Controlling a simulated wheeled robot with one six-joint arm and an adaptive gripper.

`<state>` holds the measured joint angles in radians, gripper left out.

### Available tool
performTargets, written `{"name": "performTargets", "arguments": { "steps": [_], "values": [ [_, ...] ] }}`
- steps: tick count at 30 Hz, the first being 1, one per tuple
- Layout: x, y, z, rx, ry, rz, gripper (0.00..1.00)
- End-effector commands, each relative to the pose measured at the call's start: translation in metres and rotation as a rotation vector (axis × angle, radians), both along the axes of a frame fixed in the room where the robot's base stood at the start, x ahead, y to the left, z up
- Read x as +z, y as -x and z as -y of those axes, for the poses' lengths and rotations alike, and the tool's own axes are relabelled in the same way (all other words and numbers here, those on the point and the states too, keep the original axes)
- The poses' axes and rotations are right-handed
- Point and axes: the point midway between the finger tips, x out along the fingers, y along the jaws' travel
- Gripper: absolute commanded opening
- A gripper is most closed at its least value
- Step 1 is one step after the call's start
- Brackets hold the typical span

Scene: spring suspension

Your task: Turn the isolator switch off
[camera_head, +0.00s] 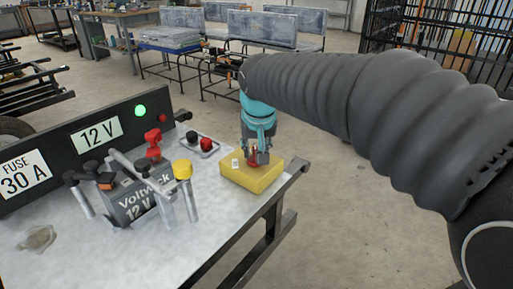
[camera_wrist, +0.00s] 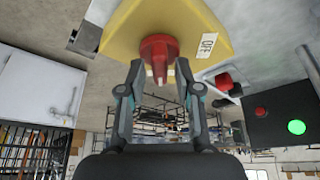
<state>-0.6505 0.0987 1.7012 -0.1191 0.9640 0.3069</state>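The isolator switch is a yellow box (camera_head: 262,178) with a red rotary knob (camera_head: 253,157) on the right part of the bench. In the wrist view its red knob (camera_wrist: 158,48) has a narrow handle pointing toward the picture's bottom, and a white OFF label (camera_wrist: 207,44) lies to its right on the yellow face. My gripper (camera_wrist: 160,70) is open, one finger on each side of the handle. Gaps show between the fingers and the handle; contact is not visible. In the head view my gripper (camera_head: 257,154) is at the knob and partly hides it.
A green lamp (camera_head: 140,111) is lit on the black panel (camera_head: 60,153). A plate with red and black terminals (camera_head: 200,145) lies behind. The bench's right edge is close to the box.

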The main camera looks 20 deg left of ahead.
Motion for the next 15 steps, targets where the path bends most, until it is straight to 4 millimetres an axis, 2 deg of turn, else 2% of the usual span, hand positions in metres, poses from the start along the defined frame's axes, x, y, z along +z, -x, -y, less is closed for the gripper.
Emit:
{"name": "performTargets", "arguments": {
  "steps": [1,3,15],
  "values": [
    [0.0001,0.0,0.0,0.0,0.0,0.0,0.14],
    [0.0002,0.0001,0.0,0.0,0.0,0.0,0.0],
    [0.0004,0.0002,0.0003,0.035,0.0,-0.001,0.0]
  ]
}}
